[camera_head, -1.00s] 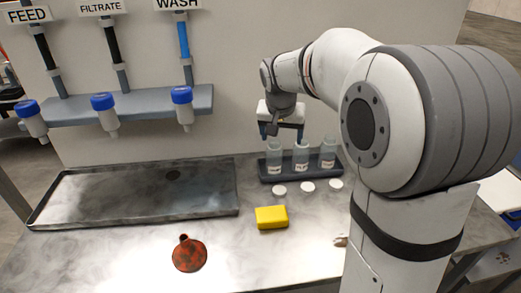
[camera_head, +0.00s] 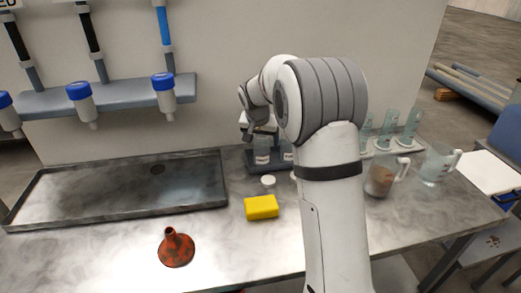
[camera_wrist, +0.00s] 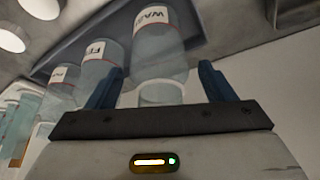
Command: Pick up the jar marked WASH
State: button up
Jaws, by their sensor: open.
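The WASH jar (camera_wrist: 150,45) is clear glass with a white label. In the wrist view it lies between the two fingers of my gripper (camera_wrist: 160,72), which are apart with gaps on both sides. In the head view my gripper (camera_head: 261,137) is just above the left end of the dark jar rack (camera_head: 254,170). The WASH jar (camera_head: 262,152) appears to be the leftmost there, though its label is too small to read. Two more labelled jars, FILTRATE (camera_wrist: 95,62) and FEED (camera_wrist: 60,85), stand beside it. My arm hides the rack's right part.
White caps (camera_head: 268,181) lie in front of the rack. A jug with brown contents (camera_head: 383,178) and a clear jug (camera_head: 437,164) stand right of my arm. Bare table lies in front.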

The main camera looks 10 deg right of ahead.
jog(key=shift+f, duration=0.2)
jog(key=c, duration=1.1)
jog(key=shift+o, duration=0.2)
jog(key=shift+r, duration=0.2)
